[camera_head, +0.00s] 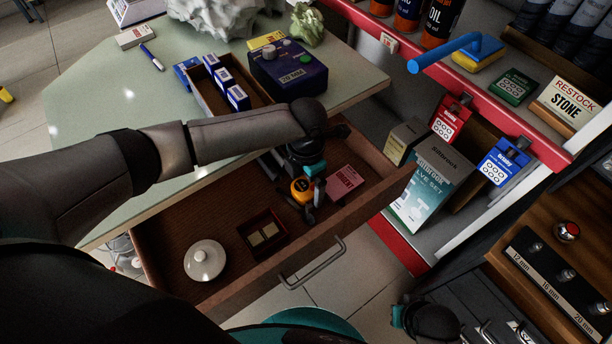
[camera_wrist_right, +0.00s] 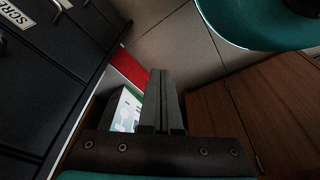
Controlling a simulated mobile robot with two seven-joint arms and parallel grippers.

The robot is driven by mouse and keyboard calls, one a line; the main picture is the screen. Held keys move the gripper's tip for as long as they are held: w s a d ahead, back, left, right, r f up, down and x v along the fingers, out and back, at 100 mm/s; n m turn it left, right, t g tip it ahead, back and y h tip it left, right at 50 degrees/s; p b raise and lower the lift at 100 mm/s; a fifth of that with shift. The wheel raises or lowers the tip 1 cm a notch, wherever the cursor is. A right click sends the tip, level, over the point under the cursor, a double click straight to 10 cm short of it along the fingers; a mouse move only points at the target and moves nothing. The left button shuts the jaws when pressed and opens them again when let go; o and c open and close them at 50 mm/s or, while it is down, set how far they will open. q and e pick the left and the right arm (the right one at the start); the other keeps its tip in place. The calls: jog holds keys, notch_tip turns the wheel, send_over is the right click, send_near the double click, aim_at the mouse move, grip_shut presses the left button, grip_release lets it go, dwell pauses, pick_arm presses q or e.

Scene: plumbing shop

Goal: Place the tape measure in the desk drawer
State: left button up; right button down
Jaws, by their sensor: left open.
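The tape measure (camera_head: 301,188), orange and black, is inside the open desk drawer (camera_head: 165,235), near its middle. My left gripper (camera_head: 308,200) reaches down into the drawer from above, with its open fingers on either side of the tape measure. The gripper hides part of it, and I cannot tell whether the fingers touch it. My right gripper is low at the right of the head view, mostly out of frame. In the right wrist view, the right gripper's fingers (camera_wrist_right: 163,95) are together with nothing visible between them.
The drawer also holds a white round lid (camera_head: 205,260), a small dark box (camera_head: 263,235) and a pink packet (camera_head: 345,182). The green desk top (camera_head: 120,95) carries a blue device (camera_head: 288,72) and a tray of small boxes. A red-edged shelf (camera_head: 500,120) stands at right.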

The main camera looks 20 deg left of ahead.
aim_at(306, 187)
pick_arm(q)
jog(key=shift+r, duration=0.25)
notch_tip(306, 187, up, 12)
jog(key=p, duration=0.5)
pick_arm(e)
jog(key=s+d+f, duration=0.4)
jog(key=s+f, duration=0.2)
jog(key=f, duration=0.2)
jog(key=shift+s+d, duration=0.15)
jog(key=shift+d, duration=0.25)
pick_arm(q)
jog(key=shift+s+f, duration=0.1)
jog(key=shift+f, duration=0.05)
pick_arm(e)
jog(key=shift+s+h, duration=0.1)
jog(key=shift+h, duration=0.2)
